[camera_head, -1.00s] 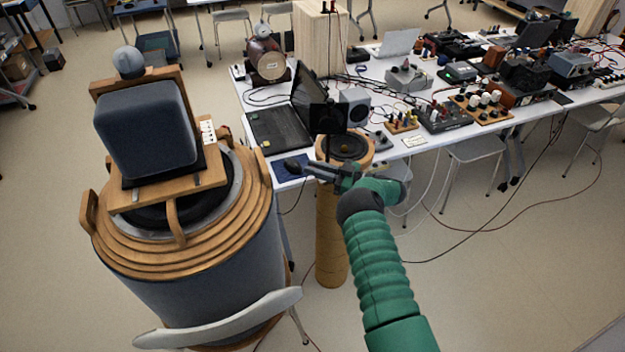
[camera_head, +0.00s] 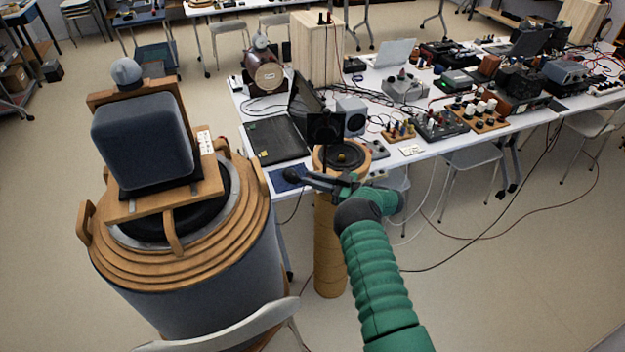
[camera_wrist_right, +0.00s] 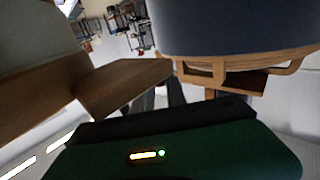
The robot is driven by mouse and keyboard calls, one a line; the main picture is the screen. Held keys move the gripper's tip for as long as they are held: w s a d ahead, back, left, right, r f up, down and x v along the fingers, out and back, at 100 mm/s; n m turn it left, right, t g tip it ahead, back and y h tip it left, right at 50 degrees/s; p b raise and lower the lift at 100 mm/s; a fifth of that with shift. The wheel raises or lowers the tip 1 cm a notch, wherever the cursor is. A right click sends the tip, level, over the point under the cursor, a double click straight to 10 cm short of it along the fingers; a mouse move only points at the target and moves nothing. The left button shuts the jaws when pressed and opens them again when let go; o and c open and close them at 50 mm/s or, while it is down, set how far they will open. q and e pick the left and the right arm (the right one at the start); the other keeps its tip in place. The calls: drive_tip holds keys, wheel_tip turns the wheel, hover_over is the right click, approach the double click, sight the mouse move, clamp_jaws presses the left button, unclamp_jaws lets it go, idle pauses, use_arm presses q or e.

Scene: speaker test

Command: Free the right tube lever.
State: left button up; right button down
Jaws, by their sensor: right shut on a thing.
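The tan upright tube (camera_head: 330,250) stands at the front edge of the white table, with a wooden-rimmed round speaker (camera_head: 343,156) on top. My right gripper (camera_head: 312,181) is at the near side of the tube, just below the speaker rim. Its jaws are shut, and they hide what they hold; by its place I take this to be the tube lever, which I cannot make out. In the right wrist view, the dark fingers (camera_wrist_right: 168,96) are beside the end of a wooden piece (camera_wrist_right: 125,85). My left gripper is not in view.
A large blue barrel (camera_head: 215,285) with stepped wooden rings and a boxy speaker (camera_head: 147,140) stands close on the left, behind a chair (camera_head: 240,325). A laptop (camera_head: 275,138) and a crowded table (camera_head: 395,170) lie behind. Open floor is at right.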

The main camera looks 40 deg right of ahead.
drive_tip(key=shift+d, duration=0.15)
drive_tip(key=c, duration=1.7)
unclamp_jaws()
drive_tip(key=o, duration=0.3)
drive_tip(key=shift+d+f, duration=0.2)
drive_tip(key=shift+o, duration=0.2)
drive_tip(key=shift+s+r, duration=0.1)
drive_tip(key=shift+s+d+r+p, duration=0.1)
drive_tip(key=shift+s+p, duration=0.4)
drive_tip(key=shift+s, duration=0.05)
drive_tip(key=s+d+p, duration=0.2)
drive_tip(key=s+p, duration=0.3)
drive_tip(key=s, duration=0.3)
drive_tip(key=s+d+p, duration=0.3)
drive_tip(key=s+p, duration=0.2)
drive_tip(key=s, duration=0.4)
drive_tip(key=shift+s, duration=0.2)
